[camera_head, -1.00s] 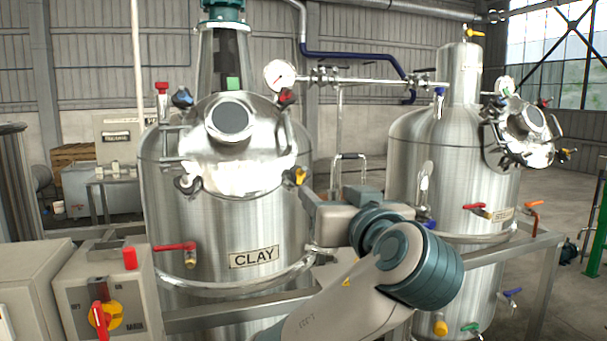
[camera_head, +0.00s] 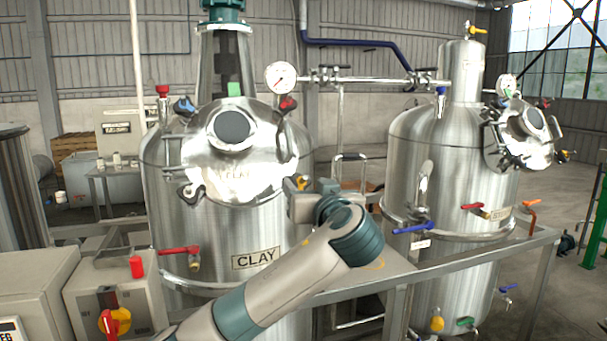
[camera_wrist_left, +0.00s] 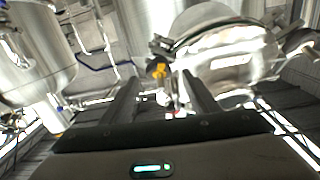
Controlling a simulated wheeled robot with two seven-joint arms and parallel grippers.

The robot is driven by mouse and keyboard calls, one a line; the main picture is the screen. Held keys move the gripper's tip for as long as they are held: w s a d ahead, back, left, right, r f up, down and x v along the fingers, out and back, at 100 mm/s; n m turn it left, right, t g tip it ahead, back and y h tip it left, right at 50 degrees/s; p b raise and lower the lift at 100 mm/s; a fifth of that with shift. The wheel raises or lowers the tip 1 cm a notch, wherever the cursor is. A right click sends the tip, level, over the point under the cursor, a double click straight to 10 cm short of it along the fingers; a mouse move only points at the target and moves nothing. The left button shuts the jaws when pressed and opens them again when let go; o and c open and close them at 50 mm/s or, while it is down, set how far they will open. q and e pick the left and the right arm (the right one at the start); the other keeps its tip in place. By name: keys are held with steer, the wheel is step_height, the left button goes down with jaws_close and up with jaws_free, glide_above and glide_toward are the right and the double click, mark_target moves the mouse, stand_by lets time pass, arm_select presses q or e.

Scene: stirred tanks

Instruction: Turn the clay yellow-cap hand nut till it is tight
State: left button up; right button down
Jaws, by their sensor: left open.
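The clay tank (camera_head: 220,228) stands left of centre, with its "CLAY" plate (camera_head: 255,258) on the front and a round lid hatch above. The yellow-cap hand nut (camera_head: 302,183) is at the hatch's lower right edge, partly hidden behind my gripper. My left gripper (camera_head: 296,196) is beside it, its fingertips hard to make out. In the left wrist view, the yellow cap (camera_wrist_left: 158,70) appears just beyond and between the two spread fingers (camera_wrist_left: 160,84). The gripper is open and nothing is held. Whether a finger touches the nut cannot be told. My right gripper is out of view.
Other hatch nuts have red (camera_head: 288,103) and blue (camera_head: 184,106) caps. A pressure gauge (camera_head: 281,77) and pipe sit above right. A second tank (camera_head: 440,170) stands to the right. A metal frame rail (camera_head: 470,262) and control box (camera_head: 105,290) are in front.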

mark_target(300, 183)
arm_select(q)
steer(key=shift+p+x, duration=0.4)
steer(key=shift+x, duration=1.1)
steer(key=c, duration=1)
steer(key=shift+c, duration=0.2)
steer(key=shift+f, duration=0.1)
